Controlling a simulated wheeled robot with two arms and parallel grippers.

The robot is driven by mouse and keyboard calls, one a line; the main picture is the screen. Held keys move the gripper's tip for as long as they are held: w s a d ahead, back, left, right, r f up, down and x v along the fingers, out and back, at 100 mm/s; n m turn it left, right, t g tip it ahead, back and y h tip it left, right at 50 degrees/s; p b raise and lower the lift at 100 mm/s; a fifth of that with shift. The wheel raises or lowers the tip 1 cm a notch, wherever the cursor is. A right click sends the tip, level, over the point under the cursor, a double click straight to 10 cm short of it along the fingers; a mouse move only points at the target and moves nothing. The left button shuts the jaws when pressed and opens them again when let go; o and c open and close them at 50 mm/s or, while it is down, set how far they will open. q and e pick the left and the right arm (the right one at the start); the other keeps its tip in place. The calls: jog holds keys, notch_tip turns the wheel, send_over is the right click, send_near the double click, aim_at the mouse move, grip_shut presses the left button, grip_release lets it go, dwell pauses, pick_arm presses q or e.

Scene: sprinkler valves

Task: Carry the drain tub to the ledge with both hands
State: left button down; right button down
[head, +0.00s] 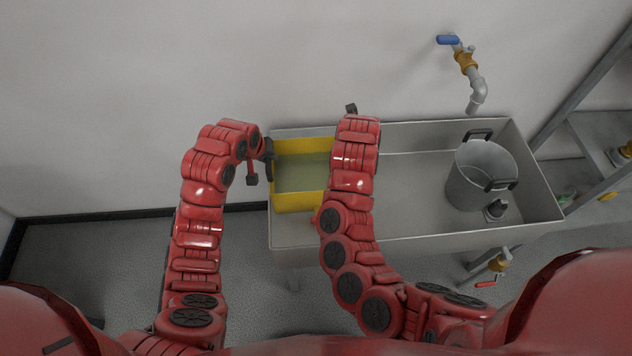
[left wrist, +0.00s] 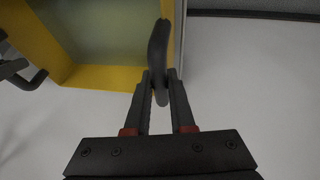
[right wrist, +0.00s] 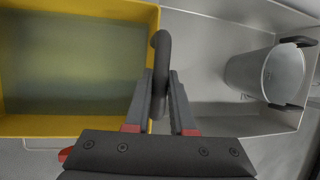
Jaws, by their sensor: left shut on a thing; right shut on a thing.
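The drain tub (head: 300,202) is yellow and box-shaped, with murky greenish liquid inside. It is at the left end of the grey trough; I cannot tell whether it rests on the trough or is held above it. My left gripper (left wrist: 158,88) is shut on the dark handle at the tub's left side. My right gripper (right wrist: 160,88) is shut on the dark handle at its right side; in the head view my right arm hides that grip. The tub looks about level. I cannot tell which surface is the ledge.
The grey trough (head: 420,170) runs along the wall. A metal pot (head: 470,190) with dark handles stands at its right. A blue-handled tap (head: 462,60) is above, and a red-handled valve (head: 497,265) is below. A metal rack (head: 590,125) stands at the far right.

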pick_arm(q)
jog(key=shift+f, duration=0.3)
pick_arm(e)
jog(key=shift+f, duration=0.35)
pick_arm(q)
jog(key=c, duration=0.8)
grip_release()
jog(key=shift+s+r, duration=0.1)
jog(key=shift+r, duration=0.15)
pick_arm(e)
jog(key=c, duration=0.8)
grip_release()
jog(key=shift+s+r, duration=0.1)
jog(key=shift+r, duration=0.15)
pick_arm(q)
jog(key=shift+o, duration=0.2)
pick_arm(e)
jog(key=shift+o, duration=0.2)
pick_arm(q)
jog(key=shift+f, duration=0.1)
pick_arm(e)
jog(key=shift+f, duration=0.1)
jog(key=shift+s+a+r, duration=0.1)
jog(key=shift+a+r, duration=0.05)
jog(key=shift+r, duration=0.35)
pick_arm(q)
jog(key=v, duration=1.2)
pick_arm(e)
jog(key=v, duration=1.1)
